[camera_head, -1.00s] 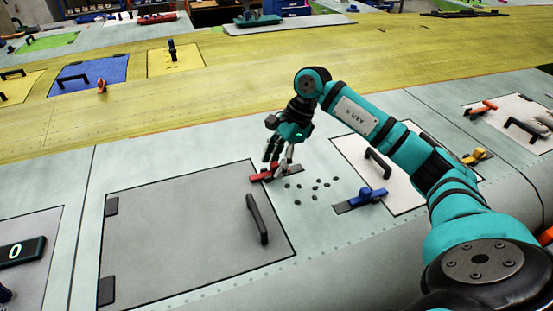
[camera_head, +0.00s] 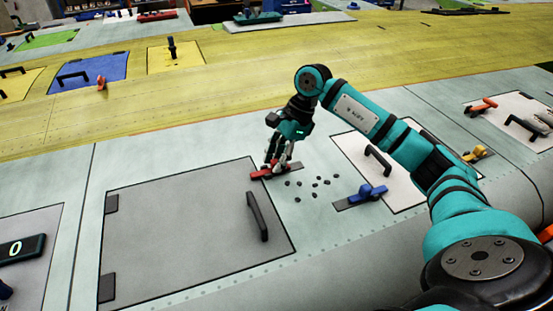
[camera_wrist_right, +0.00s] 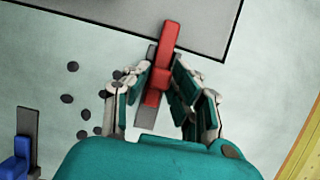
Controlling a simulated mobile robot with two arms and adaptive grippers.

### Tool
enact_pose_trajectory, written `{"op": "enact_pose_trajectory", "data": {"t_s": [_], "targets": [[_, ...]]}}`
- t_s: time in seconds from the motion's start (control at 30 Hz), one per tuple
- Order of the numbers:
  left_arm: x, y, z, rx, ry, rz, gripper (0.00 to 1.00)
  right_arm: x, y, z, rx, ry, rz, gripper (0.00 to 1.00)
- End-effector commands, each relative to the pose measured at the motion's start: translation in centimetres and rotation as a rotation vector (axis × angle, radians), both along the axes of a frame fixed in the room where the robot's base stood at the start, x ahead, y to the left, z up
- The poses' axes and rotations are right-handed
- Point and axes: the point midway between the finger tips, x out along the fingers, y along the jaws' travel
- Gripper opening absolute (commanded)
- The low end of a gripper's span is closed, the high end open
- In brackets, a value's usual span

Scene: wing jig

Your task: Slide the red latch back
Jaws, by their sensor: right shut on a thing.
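The red latch (camera_head: 262,174) sits at the far right corner of the grey panel (camera_head: 180,235), on a dark grey base strip. Its red end reaches over the panel's edge. My right gripper (camera_head: 277,168) is down at the latch. In the right wrist view the fingers (camera_wrist_right: 160,88) stand on both sides of the red latch (camera_wrist_right: 166,50), shut on its raised part. The dark base strip (camera_wrist_right: 147,117) shows bare at the end nearer the wrist. My left gripper is not in view.
A blue latch (camera_head: 368,194) lies to the right, beside a white panel (camera_head: 400,185). Several small dark pieces (camera_head: 316,183) lie on the surface between the two latches. The grey panel has a black handle (camera_head: 257,216).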

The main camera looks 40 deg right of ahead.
Motion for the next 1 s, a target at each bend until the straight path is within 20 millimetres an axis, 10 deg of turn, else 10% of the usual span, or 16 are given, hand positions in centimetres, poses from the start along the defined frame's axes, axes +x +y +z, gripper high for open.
{"op": "enact_pose_trajectory", "data": {"t_s": [0.5,0.53,0.7,1.0], "targets": [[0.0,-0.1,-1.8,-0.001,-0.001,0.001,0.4,-0.9,-3.9,0.1,-0.005,0.0,-0.004,0.0],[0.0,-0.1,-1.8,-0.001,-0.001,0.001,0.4,-0.9,-3.9,0.1,-0.005,0.0,-0.004,0.24],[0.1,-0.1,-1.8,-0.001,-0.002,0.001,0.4,-0.9,-3.8,0.0,-0.003,0.0,-0.003,0.45],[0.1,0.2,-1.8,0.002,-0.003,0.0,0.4,-0.8,-3.8,0.3,-0.001,-0.001,-0.002,0.45]]}}
